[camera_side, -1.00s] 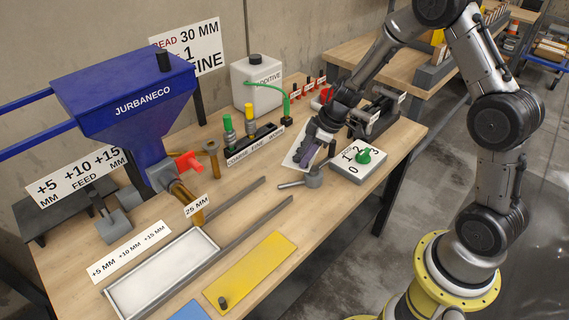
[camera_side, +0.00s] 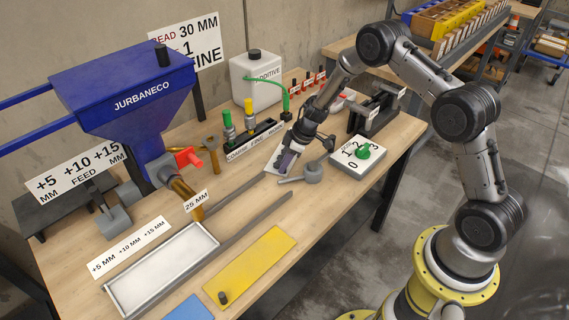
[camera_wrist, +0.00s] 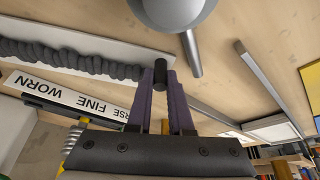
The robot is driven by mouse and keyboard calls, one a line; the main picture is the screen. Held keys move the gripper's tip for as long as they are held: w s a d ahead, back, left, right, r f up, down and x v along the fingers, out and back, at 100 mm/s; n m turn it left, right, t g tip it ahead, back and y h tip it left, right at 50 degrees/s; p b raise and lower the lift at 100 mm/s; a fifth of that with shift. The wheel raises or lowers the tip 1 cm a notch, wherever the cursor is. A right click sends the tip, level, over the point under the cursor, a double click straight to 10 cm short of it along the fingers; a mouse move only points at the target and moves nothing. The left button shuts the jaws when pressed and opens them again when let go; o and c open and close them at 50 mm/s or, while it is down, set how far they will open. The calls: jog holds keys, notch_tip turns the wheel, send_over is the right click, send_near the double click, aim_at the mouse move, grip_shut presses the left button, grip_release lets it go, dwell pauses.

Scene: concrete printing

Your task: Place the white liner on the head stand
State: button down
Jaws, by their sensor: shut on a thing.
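A white plate, apparently the white liner, lies under my gripper in the side view (camera_side: 268,167). It also shows in the wrist view (camera_wrist: 75,32), with a dark lumpy bead along it. My gripper (camera_side: 286,163) is shut on the black knob (camera_wrist: 160,73) at the plate's end. The fingers and arm hide part of the plate. It is low over the table; I cannot tell if it touches. I cannot tell which thing is the head stand; a blue hopper marked JURBANECO (camera_side: 128,88) stands over a brass nozzle (camera_side: 186,192) at the left.
The COARSE FINE WORN rack (camera_side: 258,143) is just behind. A dial box (camera_side: 352,172) is farther right. Grey rails (camera_side: 255,226), a white-lined tray (camera_side: 125,290) and a yellow plate (camera_side: 255,268) lie in front.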

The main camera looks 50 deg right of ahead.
jog(key=shift+f, duration=0.15)
jog(key=c, duration=0.8)
grip_release()
